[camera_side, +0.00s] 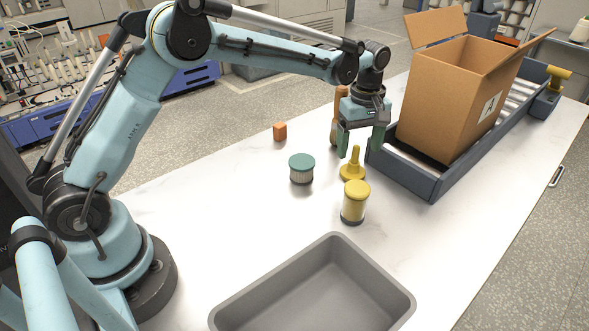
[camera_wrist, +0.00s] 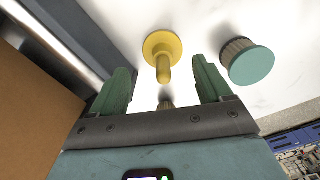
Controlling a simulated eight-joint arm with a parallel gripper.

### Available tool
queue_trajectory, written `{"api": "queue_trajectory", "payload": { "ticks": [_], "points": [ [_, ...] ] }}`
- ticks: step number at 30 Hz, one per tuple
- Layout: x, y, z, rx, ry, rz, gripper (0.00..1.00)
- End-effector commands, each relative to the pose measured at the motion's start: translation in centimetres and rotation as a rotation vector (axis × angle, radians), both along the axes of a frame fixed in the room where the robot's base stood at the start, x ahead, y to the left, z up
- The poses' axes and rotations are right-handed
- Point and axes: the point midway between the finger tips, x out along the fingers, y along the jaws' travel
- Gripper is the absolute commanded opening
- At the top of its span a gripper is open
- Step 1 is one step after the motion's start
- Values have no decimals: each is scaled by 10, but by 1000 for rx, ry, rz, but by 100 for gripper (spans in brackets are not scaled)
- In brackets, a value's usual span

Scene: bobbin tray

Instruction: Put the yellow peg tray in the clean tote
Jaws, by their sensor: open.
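The yellow peg tray (camera_side: 352,172), a round base with one upright peg, stands on the white table in the side view. It also shows in the wrist view (camera_wrist: 158,43), just beyond my fingertips and between their lines. My gripper (camera_side: 361,149) points down close above the peg tray. Its green fingers are apart with nothing held; the wrist view shows them too (camera_wrist: 162,72). I cannot tell whether the peg top is between the fingers. The clean tote (camera_side: 241,311), grey and empty where visible, is at the front of the table, its near edge cut off.
A yellow-capped jar (camera_side: 354,203) stands between peg tray and tote. A green-lidded canister (camera_side: 301,169) is left of the peg tray. An orange cube (camera_side: 280,131) and brown upright object (camera_side: 340,101) are further back. An open cardboard box (camera_side: 447,95) sits on a roller conveyor (camera_side: 404,172).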

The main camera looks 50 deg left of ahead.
Motion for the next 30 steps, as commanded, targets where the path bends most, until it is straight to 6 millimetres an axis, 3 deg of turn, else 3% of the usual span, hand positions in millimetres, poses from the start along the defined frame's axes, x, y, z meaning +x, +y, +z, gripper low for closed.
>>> {"api": "queue_trajectory", "payload": {
  "ticks": [7, 16, 25, 26, 30],
  "points": [
    [0, 2, -18, 0, 0, 0, 78],
    [-1, 6, -57, 0, -1, 0, 78],
    [-2, 6, -63, 0, -1, -1, 78],
    [-2, 6, -63, 0, -1, -1, 77],
    [-2, 6, -62, 0, -1, -1, 55]
  ]
}}
